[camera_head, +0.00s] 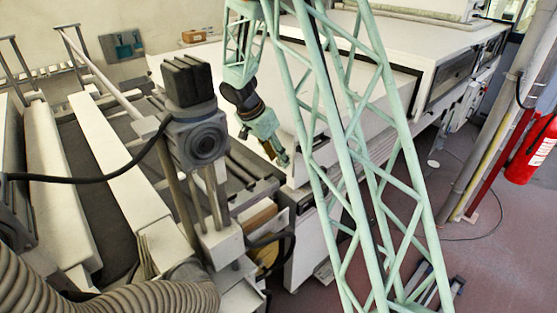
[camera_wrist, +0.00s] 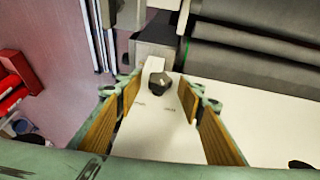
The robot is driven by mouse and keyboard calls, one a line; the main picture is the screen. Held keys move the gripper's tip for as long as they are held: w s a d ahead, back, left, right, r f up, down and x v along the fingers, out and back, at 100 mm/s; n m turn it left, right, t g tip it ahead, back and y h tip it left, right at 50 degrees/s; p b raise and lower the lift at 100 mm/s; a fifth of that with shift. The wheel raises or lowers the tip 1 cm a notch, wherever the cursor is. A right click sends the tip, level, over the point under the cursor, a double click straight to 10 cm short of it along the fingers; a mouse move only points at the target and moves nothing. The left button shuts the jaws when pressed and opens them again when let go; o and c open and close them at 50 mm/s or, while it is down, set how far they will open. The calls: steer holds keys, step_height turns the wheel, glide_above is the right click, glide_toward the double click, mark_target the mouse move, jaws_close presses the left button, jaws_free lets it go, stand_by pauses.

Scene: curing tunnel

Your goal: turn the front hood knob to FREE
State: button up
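In the wrist view a small dark knob (camera_wrist: 158,86) stands on a white panel (camera_wrist: 160,136). Two small printed labels sit on the panel, one to each side below the knob, too small to read. My gripper (camera_wrist: 162,92) is open, with its two tan-padded fingers on either side of the knob and a visible gap to each. No contact with the knob shows. In the head view my gripper (camera_head: 278,156) points down at the near corner of the white hood (camera_head: 315,95). The knob cannot be made out there.
Dark rollers (camera_wrist: 260,45) lie beyond the panel in the wrist view. In the head view, a grey post-mounted unit (camera_head: 200,140) with a cable stands left of my gripper. A red extinguisher (camera_head: 533,150) is at the far right. The floor at right is mostly open.

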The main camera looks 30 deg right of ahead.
steer(key=shift+d+f, duration=0.15)
steer(key=shift+f, duration=0.3)
steer(key=c, duration=0.9)
steer(key=shift+o, duration=0.2)
